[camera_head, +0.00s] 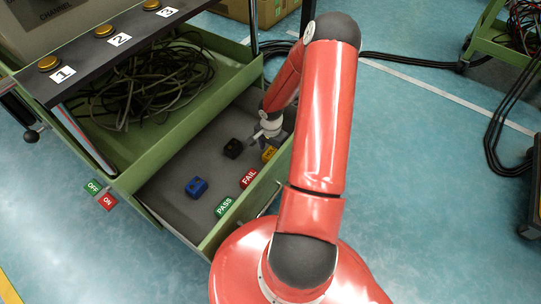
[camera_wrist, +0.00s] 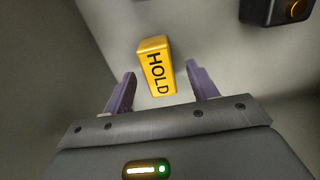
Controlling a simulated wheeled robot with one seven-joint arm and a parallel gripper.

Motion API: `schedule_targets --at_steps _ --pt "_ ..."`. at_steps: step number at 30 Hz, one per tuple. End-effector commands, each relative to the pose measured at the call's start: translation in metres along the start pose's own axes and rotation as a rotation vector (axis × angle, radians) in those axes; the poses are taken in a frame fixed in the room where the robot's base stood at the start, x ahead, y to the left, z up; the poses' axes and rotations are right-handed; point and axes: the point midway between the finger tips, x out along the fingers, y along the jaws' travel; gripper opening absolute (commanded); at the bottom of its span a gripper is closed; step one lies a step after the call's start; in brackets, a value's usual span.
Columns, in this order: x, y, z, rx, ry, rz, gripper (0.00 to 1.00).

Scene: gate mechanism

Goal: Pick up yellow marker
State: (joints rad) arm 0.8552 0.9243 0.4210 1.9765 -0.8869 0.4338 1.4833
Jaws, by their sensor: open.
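The yellow marker, a small block with the word HOLD on it, lies in the grey drawer, close to its right side in the head view (camera_head: 269,154). In the wrist view the yellow marker (camera_wrist: 155,66) sits ahead of and between my two purple fingers. My gripper (camera_wrist: 160,88) is open, with a finger on each side of the marker's near end and gaps on both sides. I cannot tell how far above the drawer floor the fingertips are. In the head view my gripper (camera_head: 267,133) is small and partly hidden by my red arm.
In the drawer (camera_head: 173,190) are a black block (camera_head: 233,148), a blue block (camera_head: 196,187), a green PASS marker (camera_head: 224,207) and a red FAIL marker (camera_head: 249,178). The black block also shows in the wrist view (camera_wrist: 272,10). A cable-filled tray (camera_head: 230,95) stands above the drawer.

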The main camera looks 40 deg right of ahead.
Motion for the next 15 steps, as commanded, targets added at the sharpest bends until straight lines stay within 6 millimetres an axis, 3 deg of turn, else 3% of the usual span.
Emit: schedule_targets --at_steps 1,6,14,15 --pt "0.011 0.002 0.001 -0.001 -0.004 0.001 0.58" --pt "0.027 0.001 0.001 -0.001 -0.001 0.001 0.58" --pt "0.028 0.001 0.000 0.000 0.000 0.000 0.58" --pt "0.028 0.001 0.000 -0.001 0.000 0.000 0.53"
